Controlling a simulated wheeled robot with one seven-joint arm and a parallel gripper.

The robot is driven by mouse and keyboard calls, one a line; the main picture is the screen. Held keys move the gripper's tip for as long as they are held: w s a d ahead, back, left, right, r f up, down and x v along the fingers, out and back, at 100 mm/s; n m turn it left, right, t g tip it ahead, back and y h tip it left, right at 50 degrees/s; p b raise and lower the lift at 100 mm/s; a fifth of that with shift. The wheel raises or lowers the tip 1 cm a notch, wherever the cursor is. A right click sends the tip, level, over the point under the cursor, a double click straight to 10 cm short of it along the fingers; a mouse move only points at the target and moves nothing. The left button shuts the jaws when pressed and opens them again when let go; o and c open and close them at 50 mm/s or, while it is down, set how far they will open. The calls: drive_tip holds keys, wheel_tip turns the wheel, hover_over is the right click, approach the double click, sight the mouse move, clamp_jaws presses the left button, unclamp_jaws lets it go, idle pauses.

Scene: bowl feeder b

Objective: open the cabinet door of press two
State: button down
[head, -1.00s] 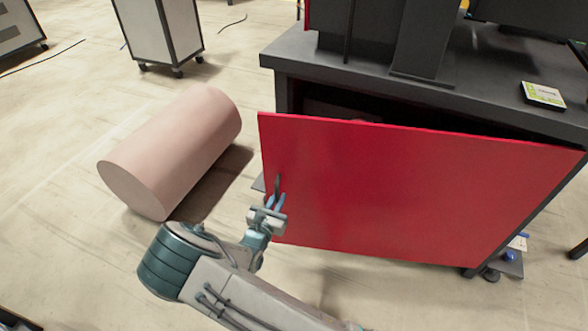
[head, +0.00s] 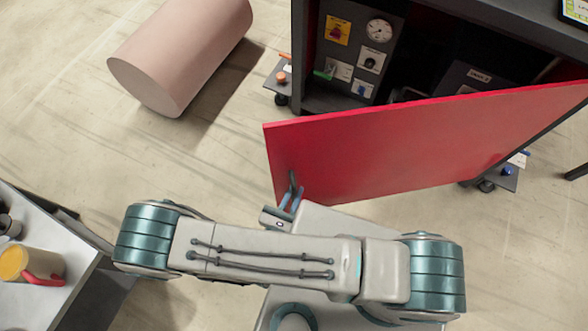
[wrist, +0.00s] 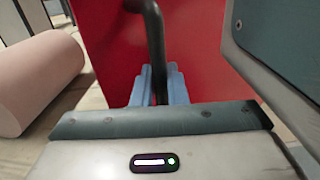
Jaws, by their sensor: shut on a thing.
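The red cabinet door (head: 400,150) stands partly open, swung out from the dark cabinet body (head: 440,35). Its free edge is at the left and its hinge side is at the right. A dark bar handle (head: 293,178) is near the door's free edge. My gripper (head: 291,198) is shut on this handle, with its blue fingertips around the bar. In the wrist view the handle (wrist: 156,50) runs down between the blue fingers (wrist: 158,88), in front of the red door face (wrist: 110,40).
Inside the cabinet are a gauge (head: 379,29), labels and a dark box. A pink cylinder (head: 180,55) lies on the floor at the left. A pale worktop (head: 45,305) with a yellow mug (head: 25,264) is at lower left. Open floor lies between them.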

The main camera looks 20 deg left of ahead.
drive_tip(key=shift+s+d, duration=0.45)
drive_tip(key=shift+s, duration=0.1)
drive_tip(key=c, duration=1.5)
unclamp_jaws()
drive_tip(key=shift+c, duration=0.2)
